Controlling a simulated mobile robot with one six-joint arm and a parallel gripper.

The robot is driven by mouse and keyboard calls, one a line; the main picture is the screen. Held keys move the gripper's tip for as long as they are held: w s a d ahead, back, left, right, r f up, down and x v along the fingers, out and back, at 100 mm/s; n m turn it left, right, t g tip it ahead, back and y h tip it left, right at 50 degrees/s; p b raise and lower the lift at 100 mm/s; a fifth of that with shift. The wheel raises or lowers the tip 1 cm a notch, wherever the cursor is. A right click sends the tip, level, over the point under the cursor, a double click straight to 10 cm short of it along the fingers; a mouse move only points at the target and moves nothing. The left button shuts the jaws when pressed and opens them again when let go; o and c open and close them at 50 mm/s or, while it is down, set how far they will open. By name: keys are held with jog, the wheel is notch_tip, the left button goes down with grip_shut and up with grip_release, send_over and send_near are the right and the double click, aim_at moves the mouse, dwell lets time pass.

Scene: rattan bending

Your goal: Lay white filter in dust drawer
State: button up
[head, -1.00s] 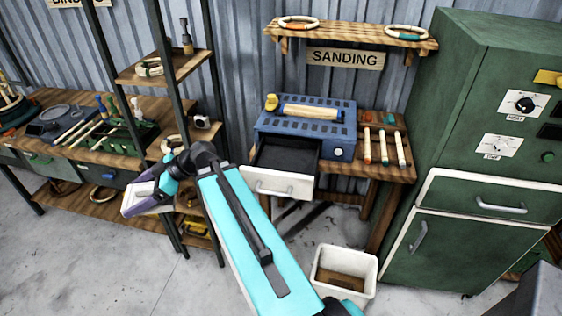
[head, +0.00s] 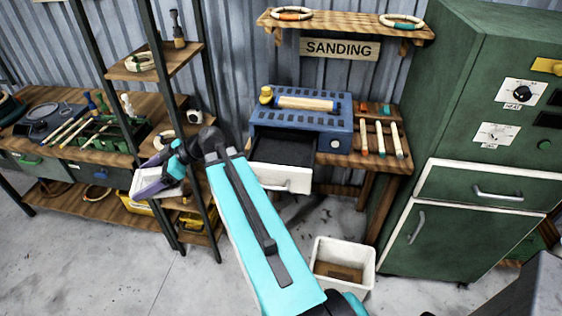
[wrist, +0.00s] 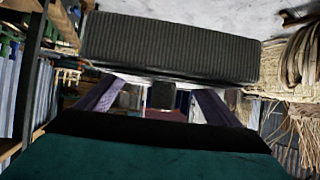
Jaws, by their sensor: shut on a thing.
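My gripper (head: 160,172) has purple fingers and is shut on the white filter (head: 143,184), out to the left of the sanding bench. In the wrist view the fingers of my gripper (wrist: 158,97) reach toward a ribbed panel that looks dark grey, which appears to be the shaded face of the filter (wrist: 170,48). The dust drawer (head: 285,178) is pulled out from the blue sander (head: 300,122). It has a white front with a handle, and its dark inside looks empty. The filter is apart from the drawer. My arm hides part of the floor below it.
A shelf rack (head: 150,75) with dark posts stands close behind my gripper. Several sanded sticks (head: 380,140) lie on the bench right of the sander. A white bin (head: 342,262) stands on the floor below. A green cabinet (head: 470,130) stands at right.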

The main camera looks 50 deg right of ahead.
jog(key=s+d+m+t+b, duration=0.1)
jog(key=s+d+b, duration=0.1)
jog(key=d, duration=0.9)
jog(key=s+d+m+h+b, duration=0.1)
jog(key=s+d+b, duration=0.1)
jog(key=d, duration=1)
jog(key=s+d+f+m+t+h+b, duration=0.1)
jog(key=d+b, duration=0.3)
jog(key=d, duration=0.8)
jog(key=shift+s+d+t, duration=0.15)
jog(key=shift+s+t, duration=0.15)
jog(key=shift+s, duration=0.25)
jog(key=m+h+b, duration=0.1)
jog(key=b, duration=0.1)
send_over(273, 158)
jog(key=shift+s+r, duration=0.1)
jog(key=shift+r, duration=0.25)
jog(key=shift+f, duration=0.15)
jog(key=shift+f+p, duration=0.85)
jog(key=shift+f, duration=2.15)
jog(key=shift+f+p, duration=0.45)
jog(key=shift+f, duration=1.45)
